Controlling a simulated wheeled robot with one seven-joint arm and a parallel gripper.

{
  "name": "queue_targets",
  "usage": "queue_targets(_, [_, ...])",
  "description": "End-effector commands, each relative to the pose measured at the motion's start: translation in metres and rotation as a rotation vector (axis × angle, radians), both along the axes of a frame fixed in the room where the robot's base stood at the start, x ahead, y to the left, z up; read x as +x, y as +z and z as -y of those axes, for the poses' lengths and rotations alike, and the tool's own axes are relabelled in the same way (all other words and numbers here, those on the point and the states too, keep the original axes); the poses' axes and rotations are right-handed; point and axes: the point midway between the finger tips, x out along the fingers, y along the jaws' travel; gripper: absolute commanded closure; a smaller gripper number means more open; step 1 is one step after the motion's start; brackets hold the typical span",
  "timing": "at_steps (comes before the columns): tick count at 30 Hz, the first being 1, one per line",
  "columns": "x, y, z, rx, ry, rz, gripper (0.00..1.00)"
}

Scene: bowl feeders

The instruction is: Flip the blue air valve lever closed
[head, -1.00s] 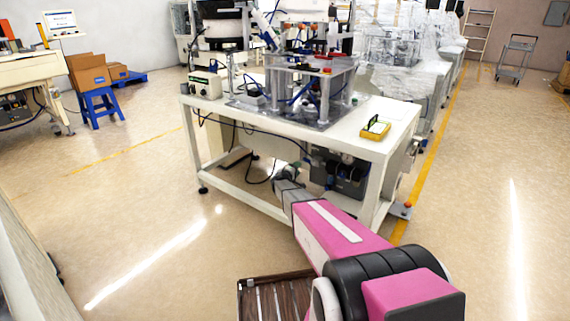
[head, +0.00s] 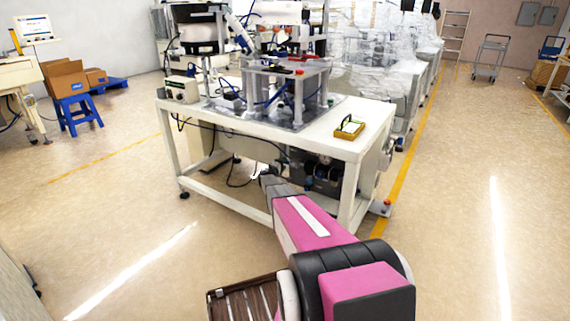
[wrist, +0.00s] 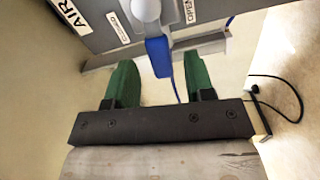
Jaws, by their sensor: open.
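The blue air valve lever (wrist: 157,52) shows in the wrist view, hanging from a pale round valve part (wrist: 145,10) on a grey panel. It points down the picture, between a small label on the left and another on the right. My gripper (wrist: 160,63) is open, with one green finger on each side of the lever in the picture. I cannot tell whether the lever is at finger depth; no contact is clear. In the head view my forearm reaches toward the underside of the white worktable (head: 345,142); the lever and fingers are hidden there.
An "AIR" label (wrist: 72,14) is on the panel. A thin blue hose (wrist: 172,85) runs down behind the lever, and a black cable (wrist: 285,85) lies at the right. A yellow-framed box (head: 349,127) sits on the tabletop. Open floor lies left and right of the table.

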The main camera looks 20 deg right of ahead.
Motion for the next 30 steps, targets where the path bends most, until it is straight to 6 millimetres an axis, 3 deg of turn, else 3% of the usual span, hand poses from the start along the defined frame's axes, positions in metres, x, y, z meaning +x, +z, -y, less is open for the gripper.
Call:
queue_targets(6, [0.017,-0.001,0.021,0.001,0.000,-0.001,0.51])
queue_targets(15, [0.018,0.000,0.023,0.001,0.000,-0.001,0.51])
queue_targets(19, [0.018,0.000,0.023,0.001,0.000,-0.001,0.93])
queue_targets(20, [0.018,0.000,0.023,0.000,0.000,0.000,1.00])
queue_targets(30, [0.016,0.005,0.023,0.064,0.000,0.082,1.00])
